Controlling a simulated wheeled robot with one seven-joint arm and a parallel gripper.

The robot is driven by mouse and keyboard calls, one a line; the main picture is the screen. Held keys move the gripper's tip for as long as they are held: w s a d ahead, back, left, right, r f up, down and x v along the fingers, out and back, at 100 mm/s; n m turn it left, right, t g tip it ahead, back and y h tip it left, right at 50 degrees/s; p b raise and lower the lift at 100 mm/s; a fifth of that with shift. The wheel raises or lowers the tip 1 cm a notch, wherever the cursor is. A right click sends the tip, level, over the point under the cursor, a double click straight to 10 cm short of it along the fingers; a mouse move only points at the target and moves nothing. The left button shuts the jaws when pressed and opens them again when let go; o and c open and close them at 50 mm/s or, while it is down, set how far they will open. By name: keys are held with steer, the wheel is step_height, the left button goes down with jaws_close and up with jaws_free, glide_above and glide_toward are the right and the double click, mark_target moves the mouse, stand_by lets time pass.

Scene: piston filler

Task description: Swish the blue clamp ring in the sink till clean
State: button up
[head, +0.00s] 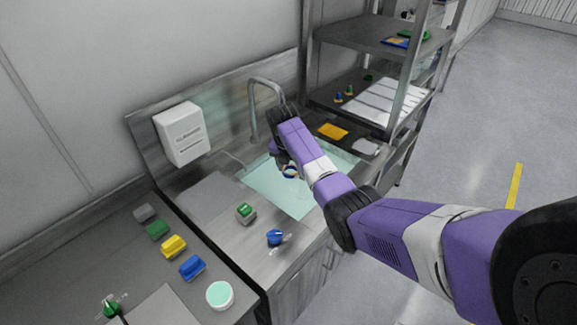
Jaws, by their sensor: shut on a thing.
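My gripper (287,166) is over the sink basin (262,179), pointing down below the faucet. It is shut on the blue clamp ring (291,172), which shows as a small ring with blue and pale parts at the fingertips. My wrist and arm hide part of the gripper and the right part of the basin. The basin holds pale green-blue water. The ring is at or close to the water; I cannot tell how deep it is. Whether any soil is left on it is too small to tell.
A curved faucet (254,112) stands behind the basin, near a white wall dispenser (183,134). A green item (245,212) and a blue item (275,237) sit on the counter in front. Coloured brushes or blocks lie at left. A metal shelf rack (362,38) stands at right.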

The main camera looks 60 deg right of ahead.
steer(key=shift+f+b, duration=4.95)
steer(key=shift+f, duration=1.8)
steer(key=shift+s+a+r+p, duration=0.1)
steer(key=shift+s+p, duration=0.1)
steer(key=shift+p, duration=0.25)
steer(key=shift+s+p, duration=0.35)
steer(key=shift+p, duration=0.15)
steer(key=shift+w+d+b, duration=0.2)
steer(key=shift+w+b, duration=0.95)
steer(key=shift+b, duration=0.15)
steer(key=shift+s+p, duration=0.2)
steer(key=shift+p, duration=0.25)
